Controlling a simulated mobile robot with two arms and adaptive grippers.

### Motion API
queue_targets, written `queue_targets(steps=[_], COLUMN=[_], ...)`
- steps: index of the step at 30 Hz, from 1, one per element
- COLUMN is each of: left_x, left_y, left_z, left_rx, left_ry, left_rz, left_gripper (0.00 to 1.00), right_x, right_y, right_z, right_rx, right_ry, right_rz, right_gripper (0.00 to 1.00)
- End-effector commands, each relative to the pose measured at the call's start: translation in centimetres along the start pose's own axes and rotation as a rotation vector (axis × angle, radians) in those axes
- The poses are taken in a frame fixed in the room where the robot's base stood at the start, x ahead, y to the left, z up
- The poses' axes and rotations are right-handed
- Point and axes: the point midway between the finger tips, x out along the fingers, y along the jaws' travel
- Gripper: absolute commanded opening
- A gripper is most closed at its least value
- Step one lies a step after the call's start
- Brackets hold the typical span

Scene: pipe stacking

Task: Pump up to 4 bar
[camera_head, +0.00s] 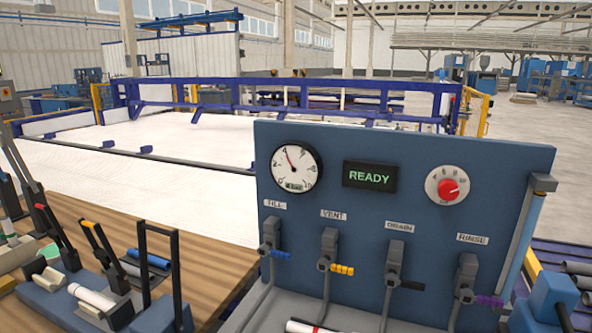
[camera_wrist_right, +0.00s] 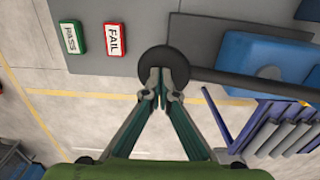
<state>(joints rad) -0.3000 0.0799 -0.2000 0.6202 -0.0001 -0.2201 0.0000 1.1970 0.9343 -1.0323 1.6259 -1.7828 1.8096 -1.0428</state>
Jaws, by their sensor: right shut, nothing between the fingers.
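The gauge (camera_head: 297,166) is on the upper left of the blue panel (camera_head: 400,165). Its needle points up and left, near the 4; the small digital readout is too small to read surely. A display (camera_head: 369,177) beside it reads READY. In the right wrist view my right gripper (camera_wrist_right: 165,78) is shut and empty, its fingertips overlapping the round dark end (camera_wrist_right: 155,60) of a long dark bar (camera_wrist_right: 250,84). Whether they touch it I cannot tell. The bar looks like a lever. My left gripper is not in view.
A red knob (camera_head: 448,190) is at the panel's upper right. Valves labelled FILL (camera_head: 269,236), VENT (camera_head: 328,250), DRAIN (camera_head: 395,267) and RINSE (camera_head: 466,280) line the panel. Green PASS (camera_wrist_right: 71,39) and red FAIL (camera_wrist_right: 115,39) buttons are left of the bar. Clamps (camera_head: 60,240) stand on the wooden table.

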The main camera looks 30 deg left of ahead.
Motion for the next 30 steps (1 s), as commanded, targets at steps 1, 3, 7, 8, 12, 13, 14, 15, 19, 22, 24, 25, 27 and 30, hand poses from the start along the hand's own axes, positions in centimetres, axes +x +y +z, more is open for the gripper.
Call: queue_targets(steps=[1, 3, 7, 8, 12, 13, 14, 15, 19, 22, 24, 25, 27, 30], left_x=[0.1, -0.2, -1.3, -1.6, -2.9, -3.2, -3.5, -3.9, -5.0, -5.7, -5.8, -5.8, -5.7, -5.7], left_y=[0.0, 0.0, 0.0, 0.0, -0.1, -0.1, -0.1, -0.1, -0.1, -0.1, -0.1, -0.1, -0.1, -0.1], left_z=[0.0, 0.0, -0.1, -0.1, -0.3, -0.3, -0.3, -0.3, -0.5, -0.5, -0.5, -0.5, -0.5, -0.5], left_rx=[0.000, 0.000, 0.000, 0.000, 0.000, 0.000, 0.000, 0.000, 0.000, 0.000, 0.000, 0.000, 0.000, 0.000], left_ry=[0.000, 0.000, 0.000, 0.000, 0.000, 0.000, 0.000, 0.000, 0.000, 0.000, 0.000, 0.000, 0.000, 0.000], left_rz=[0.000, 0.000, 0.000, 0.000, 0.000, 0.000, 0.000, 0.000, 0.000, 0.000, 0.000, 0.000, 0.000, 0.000], left_gripper=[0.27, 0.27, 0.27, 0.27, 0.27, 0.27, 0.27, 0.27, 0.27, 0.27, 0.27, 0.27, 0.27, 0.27], right_x=[0.1, -0.2, -1.7, -2.1, -4.2, -4.6, -5.0, -5.6, -7.5, -8.5, -8.8, -8.8, -8.7, -8.6], right_y=[0.1, 0.1, 0.1, 0.2, 0.4, 0.4, 0.4, 0.5, 0.6, 0.8, 0.8, 0.8, 0.8, 0.8], right_z=[0.0, 0.0, 0.0, 0.0, -0.1, -0.1, -0.1, 0.0, 0.0, 0.0, 0.0, 0.0, 0.0, 0.0], right_rx=[0.000, 0.000, 0.000, 0.001, 0.001, 0.001, 0.001, 0.001, 0.000, 0.000, 0.000, 0.000, 0.000, 0.000], right_ry=[0.000, 0.000, 0.000, 0.000, 0.001, 0.001, 0.001, 0.001, 0.000, 0.000, 0.000, 0.000, 0.000, 0.000], right_rz=[0.002, 0.002, 0.001, 0.001, 0.001, 0.001, 0.000, 0.000, 0.000, 0.001, 0.001, 0.001, 0.001, 0.001], right_gripper=[0.00, 0.00, 0.00, 0.00, 0.00, 0.00, 0.00, 0.00, 0.00, 0.00, 0.00, 0.00, 0.00, 0.00])
